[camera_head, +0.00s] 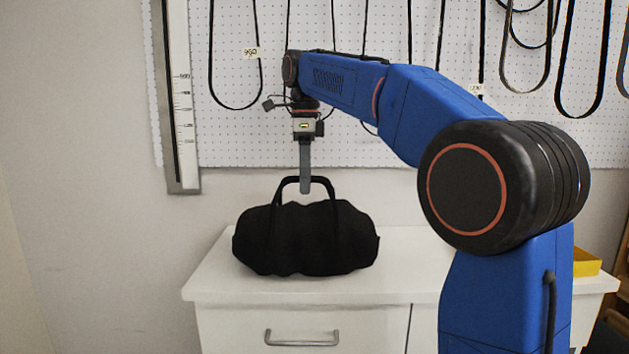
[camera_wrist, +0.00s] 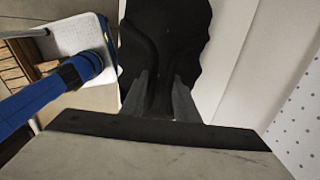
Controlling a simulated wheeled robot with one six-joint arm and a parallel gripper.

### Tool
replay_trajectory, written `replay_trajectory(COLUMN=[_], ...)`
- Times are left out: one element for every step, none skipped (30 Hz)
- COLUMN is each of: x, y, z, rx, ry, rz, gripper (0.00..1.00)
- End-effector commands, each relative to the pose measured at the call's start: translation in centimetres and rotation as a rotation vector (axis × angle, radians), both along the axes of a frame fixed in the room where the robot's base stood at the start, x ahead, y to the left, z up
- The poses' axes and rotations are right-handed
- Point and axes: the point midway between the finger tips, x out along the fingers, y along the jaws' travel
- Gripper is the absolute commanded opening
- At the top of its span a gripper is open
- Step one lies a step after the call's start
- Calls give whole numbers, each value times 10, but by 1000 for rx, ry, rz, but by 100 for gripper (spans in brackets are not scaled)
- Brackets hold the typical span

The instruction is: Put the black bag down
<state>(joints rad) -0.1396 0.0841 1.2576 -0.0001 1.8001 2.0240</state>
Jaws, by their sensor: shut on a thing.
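The black bag (camera_head: 306,240) is a soft duffel with looped handles. In the head view it is upright at the white cabinet top (camera_head: 400,262), near the left end. I cannot tell whether its underside touches the surface. My gripper (camera_head: 305,188) points straight down above the bag and is shut on its raised handle. In the wrist view the bag (camera_wrist: 165,40) fills the upper middle, and my gripper's fingers (camera_wrist: 160,100) stand on either side of the dark handle. The bag's far side is hidden.
A white pegboard (camera_head: 370,140) with hanging black belts (camera_head: 210,60) covers the wall behind. A metal ruler (camera_head: 181,110) hangs at its left. A yellow bin (camera_head: 586,262) stands at the right. The cabinet top right of the bag is clear up to my arm.

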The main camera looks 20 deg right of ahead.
Motion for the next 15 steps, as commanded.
replay_trajectory(x=[0,0,0,0,0,0,0,0,0,0,0,0,0,0,0], y=[1,0,0,0,0,0,0,0,0,0,0,0,0,0,0], z=[0,0,0,0,1,0,0,0,-1,-1,-2,-3,-2,-2,-2], rx=[0,0,0,0,0,0,0,0,0,0,0,0,0,0,0], ry=[-2,-2,-2,-2,-2,-2,-2,-2,-2,-2,-2,-1,-1,-1,-1], rz=[0,0,0,0,0,0,0,0,0,0,0,0,0,-1,0], gripper=[0,0,0,0,0,0,0,0,0,0,0,37,45,47,47])
